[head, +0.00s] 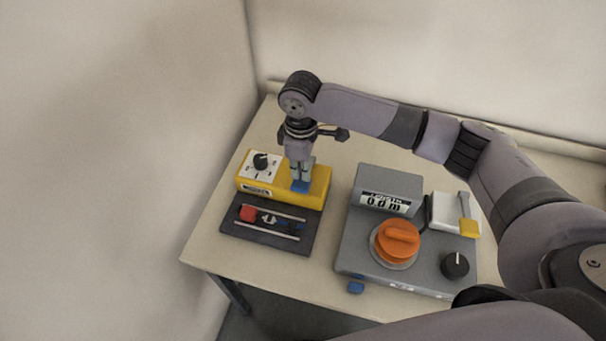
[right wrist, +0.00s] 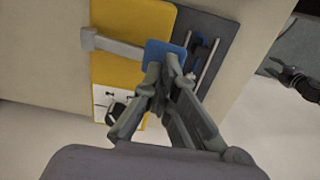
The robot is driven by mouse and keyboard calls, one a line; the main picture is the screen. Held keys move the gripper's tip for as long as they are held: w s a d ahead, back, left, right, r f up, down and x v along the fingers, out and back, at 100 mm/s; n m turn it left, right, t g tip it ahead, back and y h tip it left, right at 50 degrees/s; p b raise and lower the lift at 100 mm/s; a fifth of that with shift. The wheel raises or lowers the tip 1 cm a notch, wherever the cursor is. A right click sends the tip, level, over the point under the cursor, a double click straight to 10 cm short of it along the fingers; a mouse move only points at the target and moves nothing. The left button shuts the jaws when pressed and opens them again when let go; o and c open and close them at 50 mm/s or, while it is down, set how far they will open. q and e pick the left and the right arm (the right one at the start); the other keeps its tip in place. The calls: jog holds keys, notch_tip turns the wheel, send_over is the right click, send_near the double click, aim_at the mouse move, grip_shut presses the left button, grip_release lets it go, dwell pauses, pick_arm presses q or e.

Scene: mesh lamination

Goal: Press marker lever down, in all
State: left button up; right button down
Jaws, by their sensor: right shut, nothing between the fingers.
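The marker lever is a grey bar with a blue pad; the pad (head: 301,187) shows at the right part of a yellow marker box (head: 313,197). In the right wrist view the lever (right wrist: 118,46) runs across the yellow top to its pad. My right gripper (head: 299,180) is shut and empty, pointing down with its fingertips at the blue pad. They look in contact with it, but the fingers partly cover it and I cannot tell how far down the lever sits. My left gripper does not show in the head view.
A grey machine (head: 350,258) with a display and an orange knob (head: 396,240) stands to the right. A dark jointed part (right wrist: 296,80), unclear to me, shows at the wrist view's edge.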

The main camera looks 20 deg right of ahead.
aim_at(302, 182)
dwell(0.4)
jog(key=shift+f, duration=1.3)
jog(key=shift+f+b, duration=0.4)
jog(key=shift+f, duration=1.3)
jog(key=shift+s+r, duration=0.1)
notch_tip(302, 182, up, 9)
jog(key=p, duration=1.1)
jog(key=shift+r, duration=0.15)
